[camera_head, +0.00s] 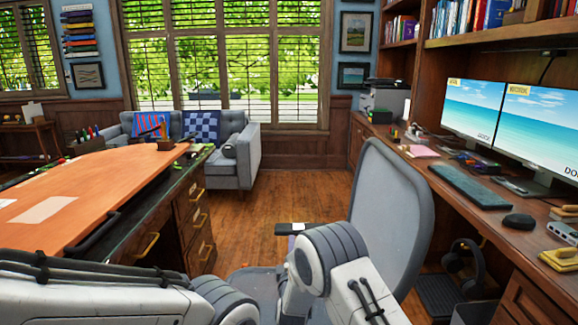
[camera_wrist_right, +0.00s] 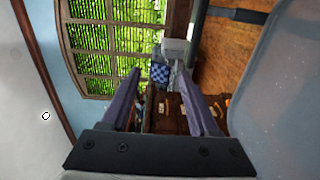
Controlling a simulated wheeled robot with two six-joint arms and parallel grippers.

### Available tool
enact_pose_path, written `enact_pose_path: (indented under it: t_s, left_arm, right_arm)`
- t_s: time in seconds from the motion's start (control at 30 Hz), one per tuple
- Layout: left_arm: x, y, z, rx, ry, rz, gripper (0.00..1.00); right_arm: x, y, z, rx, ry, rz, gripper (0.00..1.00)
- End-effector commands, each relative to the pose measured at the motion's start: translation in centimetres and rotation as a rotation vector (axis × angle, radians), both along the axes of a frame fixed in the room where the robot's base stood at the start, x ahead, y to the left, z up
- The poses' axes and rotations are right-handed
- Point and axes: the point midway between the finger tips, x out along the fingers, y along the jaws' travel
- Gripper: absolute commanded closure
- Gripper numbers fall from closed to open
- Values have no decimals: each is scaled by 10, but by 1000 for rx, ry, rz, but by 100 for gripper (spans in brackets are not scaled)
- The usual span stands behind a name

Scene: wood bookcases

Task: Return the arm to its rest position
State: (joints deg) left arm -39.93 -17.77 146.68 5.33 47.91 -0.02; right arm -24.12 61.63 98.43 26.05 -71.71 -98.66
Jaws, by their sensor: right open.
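My right arm (camera_head: 335,262) is white and grey and reaches up from the bottom of the head view, bent in front of the grey office chair (camera_head: 397,200). My right gripper (camera_wrist_right: 160,72) shows clearly in the right wrist view. Its two dark fingers stand apart with nothing held between them. In the head view I cannot make out its fingers clearly. My left arm (camera_head: 95,300) lies across the lower left corner of the head view, near the orange-topped desk (camera_head: 95,200). My left gripper is not in view.
The chair back also fills the right side of the right wrist view (camera_wrist_right: 285,95). A long wooden desk (camera_head: 460,205) with monitors (camera_head: 470,110) runs along the right. A grey sofa (camera_head: 247,160) stands by the windows. Wood floor (camera_head: 300,190) is clear in the middle.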

Motion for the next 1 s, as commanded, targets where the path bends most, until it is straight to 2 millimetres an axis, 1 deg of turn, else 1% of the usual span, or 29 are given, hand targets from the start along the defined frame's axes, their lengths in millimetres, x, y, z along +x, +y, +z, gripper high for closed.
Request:
enact_pose_path:
  t_s: [0.07,0.37,0.53,0.67,0.77,0.83,0.87,0.9,0.97,1.0]
  left_arm:
    - [0,0,0,0,0,0,100]
    - [0,0,0,0,0,0,100]
    - [0,0,0,0,0,0,100]
    - [0,0,0,0,0,0,100]
    - [0,0,0,0,0,0,100]
    - [0,0,0,0,0,0,100]
    - [0,0,0,0,0,0,100]
    - [0,0,0,0,0,0,100]
    - [0,0,0,0,0,0,100]
    - [0,0,0,0,0,0,100]
  right_arm:
    - [0,1,1,5,3,2,39]
    - [-3,-5,8,173,135,23,39]
    - [-12,-21,14,313,249,13,39]
    - [-29,-39,18,454,366,-19,39]
    - [-51,-57,22,586,477,-71,39]
    - [-75,-74,25,699,572,-132,39]
    - [-89,-82,26,752,618,-167,39]
    - [-109,-93,26,825,681,-226,39]
    - [-143,-109,26,928,767,-322,39]
    - [-164,-117,26,984,813,-386,39]
